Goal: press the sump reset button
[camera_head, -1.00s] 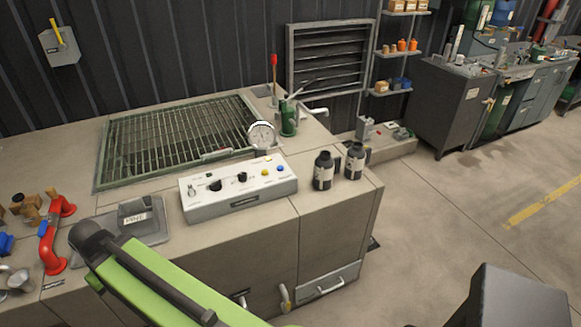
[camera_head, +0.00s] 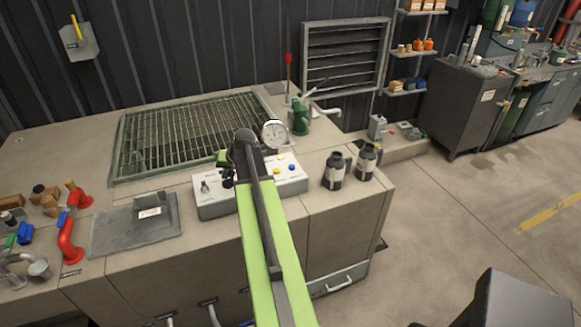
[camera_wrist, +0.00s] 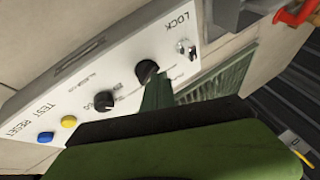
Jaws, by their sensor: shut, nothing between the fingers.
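The white control panel (camera_head: 215,207) stands on the bench, with my arm across its middle. A blue button (camera_head: 292,167) and a yellow button (camera_head: 277,170) are on its right part. In the wrist view the panel appears turned around; the blue button (camera_wrist: 45,137) is beside the word RESET and the yellow button (camera_wrist: 68,122) beside TEST. My gripper (camera_wrist: 157,93) is shut and empty over the panel, near a black knob (camera_wrist: 147,71), on the LOCK side away from the buttons. I cannot tell whether it touches the panel. In the head view my arm mostly hides it.
A round gauge (camera_head: 274,133) and a green hand pump (camera_head: 300,120) stand behind the panel. Two dark bottles (camera_head: 335,171) are to its right. A grey plate (camera_head: 120,232) and red pipe (camera_head: 68,240) are at left.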

